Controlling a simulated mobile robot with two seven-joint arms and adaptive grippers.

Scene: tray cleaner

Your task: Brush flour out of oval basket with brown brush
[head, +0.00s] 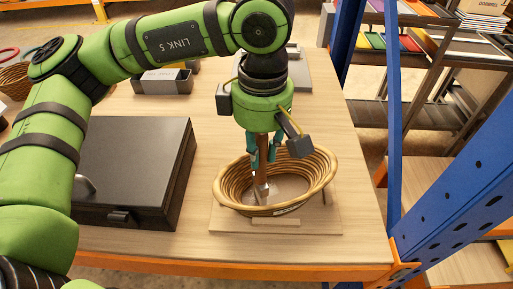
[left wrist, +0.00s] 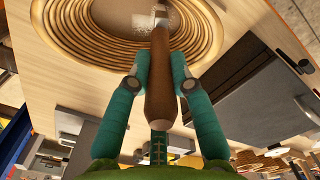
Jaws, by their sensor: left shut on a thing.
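The oval basket (head: 231,191), made of coiled tan strands, sits on a wooden board on the table, and its coils also show at the top of the left wrist view (left wrist: 60,12). The brown brush (head: 262,171) points down into the basket. Its brown handle (left wrist: 160,82) runs between the teal fingers in the left wrist view. My left gripper (head: 264,160) is shut on the handle, above the basket. Pale flour (left wrist: 140,22) shows on the basket floor around the brush head. Whether the bristles touch the floor is unclear. My right gripper is not in view.
A dark closed case (head: 135,165) lies left of the basket. A grey divided holder (head: 163,82) stands behind it. A blue post (head: 393,120) and a blue perforated beam (head: 465,190) rise at the table's right edge. Bare table lies between the case and the board.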

